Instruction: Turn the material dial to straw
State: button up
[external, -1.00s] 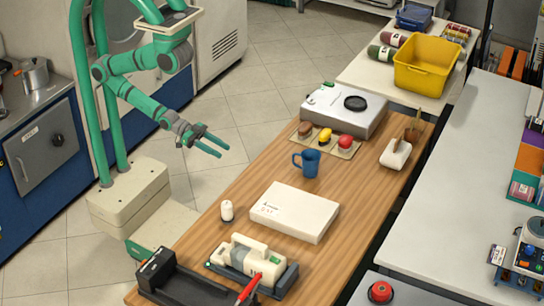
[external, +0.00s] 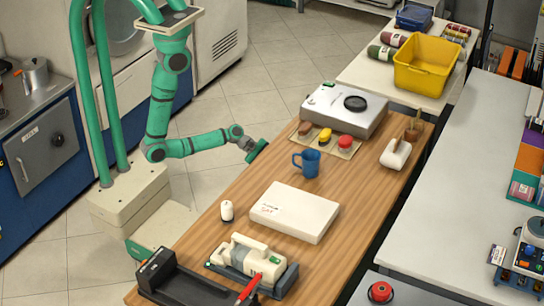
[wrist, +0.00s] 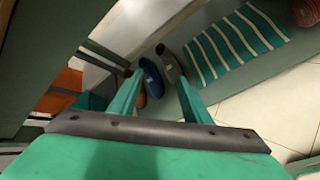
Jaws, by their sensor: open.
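No dial with readable material markings shows, so I cannot tell which part is the material dial. A flat grey-white machine (external: 345,113) sits at the far end of the wooden table, with a round black part (external: 355,103) on top. My gripper (external: 258,151) is over the table's left edge, left of the blue mug (external: 306,163) and short of the machine. In the wrist view, my gripper (wrist: 157,85) is open with two green fingers apart and nothing between them. The wrist view shows no dial.
Brown, yellow and red knob-like pieces (external: 325,136) stand on a mat before the machine. A white flat box (external: 295,212) and a small white bottle (external: 227,211) are nearer. The wrist view shows shoes (wrist: 152,77) and a green striped cloth (wrist: 237,45) beyond the fingers.

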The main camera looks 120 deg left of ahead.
jog(key=s+a+r+n+t, duration=0.35)
jog(key=a+r, duration=0.35)
jog(key=a, duration=0.4)
jog(key=s+a+r+n+t, duration=0.2)
jog(key=a+r+n, duration=0.4)
jog(key=a, duration=0.5)
jog(key=s+a+r+t+h, duration=0.1)
jog(key=s+a+r+t, duration=0.1)
jog(key=s+a+r, duration=0.55)
jog(key=w+d+r, duration=0.1)
jog(key=w+r, duration=0.1)
jog(key=w, duration=0.8)
jog(key=shift+w+d, duration=0.25)
jog(key=shift+w, duration=0.05)
jog(key=c, duration=1)
